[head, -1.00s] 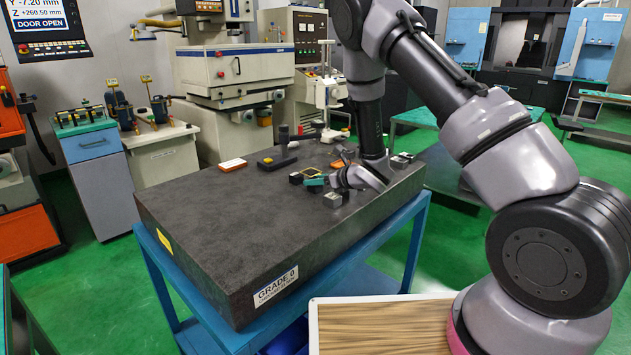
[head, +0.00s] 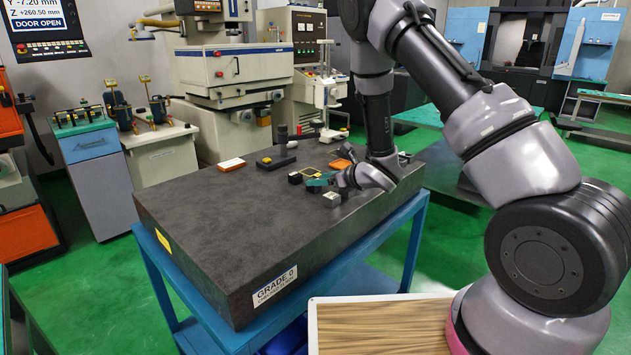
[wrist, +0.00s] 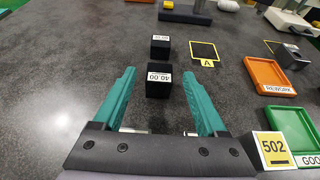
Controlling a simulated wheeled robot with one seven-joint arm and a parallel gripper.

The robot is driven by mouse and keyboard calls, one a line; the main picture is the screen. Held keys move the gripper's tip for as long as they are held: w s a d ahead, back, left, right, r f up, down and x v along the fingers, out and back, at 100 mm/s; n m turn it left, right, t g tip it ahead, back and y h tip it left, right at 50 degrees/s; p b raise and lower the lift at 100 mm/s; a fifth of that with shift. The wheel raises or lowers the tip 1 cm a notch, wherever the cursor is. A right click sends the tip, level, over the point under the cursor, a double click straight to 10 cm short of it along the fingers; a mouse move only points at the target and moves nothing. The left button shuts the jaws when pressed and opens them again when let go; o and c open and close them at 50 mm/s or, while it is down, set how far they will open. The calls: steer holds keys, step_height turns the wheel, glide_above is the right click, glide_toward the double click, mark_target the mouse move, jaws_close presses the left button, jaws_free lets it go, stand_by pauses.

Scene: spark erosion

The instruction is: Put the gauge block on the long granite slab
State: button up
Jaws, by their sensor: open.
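The long granite slab (head: 230,215) is a thick dark block marked GRADE 0 on a blue stand; its speckled top also shows in the wrist view (wrist: 60,90). A black gauge block (wrist: 158,84) labelled 40.00 stands on it. In the wrist view it appears between my open teal fingertips (wrist: 157,72), with gaps on both sides and no visible contact. A second black labelled block (wrist: 160,47) stands just beyond; its label is hard to read. In the head view my gripper (head: 320,182) is low over the slab's right part and hides the nearer block.
Right of the fingers are a yellow square outline (wrist: 203,50) tagged A, an orange REWORK tray (wrist: 270,75), a green tray (wrist: 290,122) and a 502 sign (wrist: 275,148). The slab's left half is clear.

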steer(key=v, duration=0.9)
steer(key=d+r+m+t+h, duration=0.1)
steer(key=d+r+m+h, duration=0.3)
steer(key=d+r+m, duration=0.55)
steer(key=d+r+m+t+h, duration=0.1)
steer(key=d+r+m+h, duration=0.35)
steer(key=r+m, duration=0.85)
steer(key=s+r+m+g, duration=0.2)
steer(key=s+r+m, duration=0.1)
steer(key=s+m, duration=1)
steer(key=s+r+m+g, duration=0.2)
steer(key=s+r+m, duration=0.2)
steer(key=s+m, duration=0.9)
steer(key=shift+d+r+m+g+y, duration=0.15)
steer(key=shift+r+m+g+y, duration=0.1)
steer(key=shift+m+g+y, duration=0.15)
